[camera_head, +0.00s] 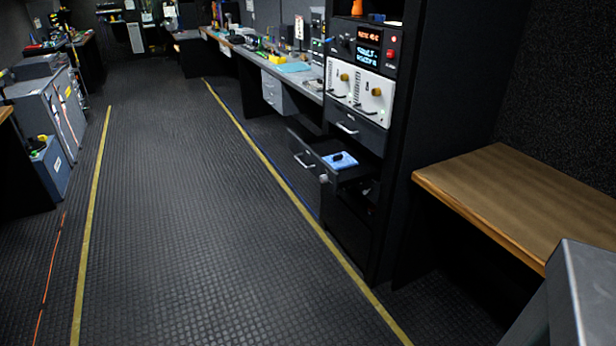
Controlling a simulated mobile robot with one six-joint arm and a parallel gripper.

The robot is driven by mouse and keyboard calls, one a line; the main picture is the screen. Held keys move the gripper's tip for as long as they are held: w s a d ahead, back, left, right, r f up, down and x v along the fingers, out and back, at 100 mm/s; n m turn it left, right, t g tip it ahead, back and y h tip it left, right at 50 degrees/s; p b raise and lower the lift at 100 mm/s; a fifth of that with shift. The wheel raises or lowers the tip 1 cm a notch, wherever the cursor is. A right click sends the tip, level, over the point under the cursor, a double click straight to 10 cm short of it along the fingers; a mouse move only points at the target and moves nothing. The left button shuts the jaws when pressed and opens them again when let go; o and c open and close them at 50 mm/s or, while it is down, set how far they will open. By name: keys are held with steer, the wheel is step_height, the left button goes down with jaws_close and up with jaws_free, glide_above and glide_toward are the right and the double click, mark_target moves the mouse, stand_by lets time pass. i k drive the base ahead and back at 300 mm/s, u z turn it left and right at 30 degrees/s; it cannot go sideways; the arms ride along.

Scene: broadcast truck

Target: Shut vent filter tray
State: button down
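A dark tray (300,146) with a silver handle is pulled out from the black equipment rack (398,150), right of centre. It sticks out over the floor towards the aisle. A blue folded cloth or pad with a small black item (341,158) on it lies inside. It looks like the vent filter tray, but I see no label that I can read. A drawer (352,130) with a silver handle just above it looks closed. A small light knob shows just below the open tray's front. My gripper is not in view.
The ribbed floor (180,190) is clear between two yellow lines. A wooden-topped table (530,195) stands right of the rack. Grey cabinets (50,105) and a blue bin (50,165) stand at left. An orange cable (50,270) lies on the left floor. A long cluttered desk (300,85) runs behind the rack.

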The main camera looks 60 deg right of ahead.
mark_target(309, 153)
steer(key=z, duration=0.1)
steer(key=i, duration=1)
steer(key=u, duration=0.05)
